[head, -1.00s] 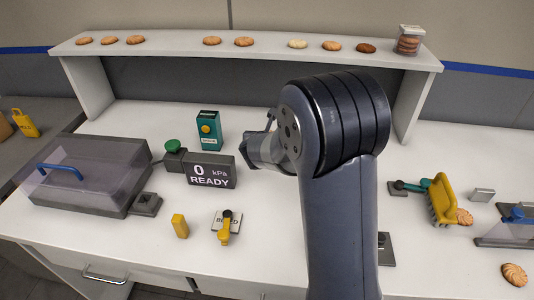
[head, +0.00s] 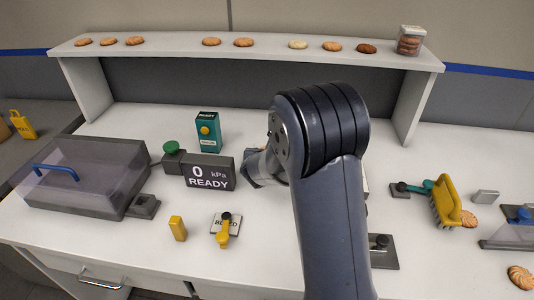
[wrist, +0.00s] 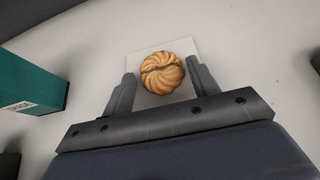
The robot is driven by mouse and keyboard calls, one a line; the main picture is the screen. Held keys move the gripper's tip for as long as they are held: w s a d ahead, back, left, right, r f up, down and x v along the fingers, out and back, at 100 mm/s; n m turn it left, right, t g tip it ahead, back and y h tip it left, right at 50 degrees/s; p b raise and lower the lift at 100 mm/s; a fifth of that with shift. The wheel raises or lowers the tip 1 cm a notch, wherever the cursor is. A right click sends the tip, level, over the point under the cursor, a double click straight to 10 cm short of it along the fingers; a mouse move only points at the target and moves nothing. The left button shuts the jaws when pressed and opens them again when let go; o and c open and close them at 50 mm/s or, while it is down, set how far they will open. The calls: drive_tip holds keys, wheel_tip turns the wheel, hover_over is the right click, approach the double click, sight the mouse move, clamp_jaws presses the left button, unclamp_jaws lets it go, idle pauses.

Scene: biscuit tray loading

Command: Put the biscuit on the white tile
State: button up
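A round, swirled golden biscuit (wrist: 162,72) shows in the wrist view over the white square tile (wrist: 184,46). It appears to lie on the tile, though its exact contact is hard to judge. My gripper (wrist: 162,76) has one finger on each side of the biscuit, with narrow gaps between the fingers and the biscuit's edge. The fingers look open.
A teal box (head: 208,131) stands close by; it also shows in the wrist view (wrist: 32,78). A READY display (head: 209,172) is left of my arm. Several biscuits line the shelf (head: 180,52). A yellow brush (head: 444,202) and loose biscuits (head: 520,277) are at right.

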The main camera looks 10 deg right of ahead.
drive_tip(key=shift+o, duration=1.2)
drive_tip(key=shift+r, duration=0.1)
drive_tip(key=shift+r, duration=0.2)
drive_tip(key=v, duration=1.1)
drive_tip(key=shift+s+a, duration=0.2)
drive_tip(key=shift+s, duration=0.2)
drive_tip(key=x, duration=1.2)
drive_tip(key=shift+d+r, duration=0.1)
drive_tip(key=shift+r+p, duration=0.45)
drive_tip(key=shift+r, duration=0.7)
drive_tip(key=shift+f, duration=0.15)
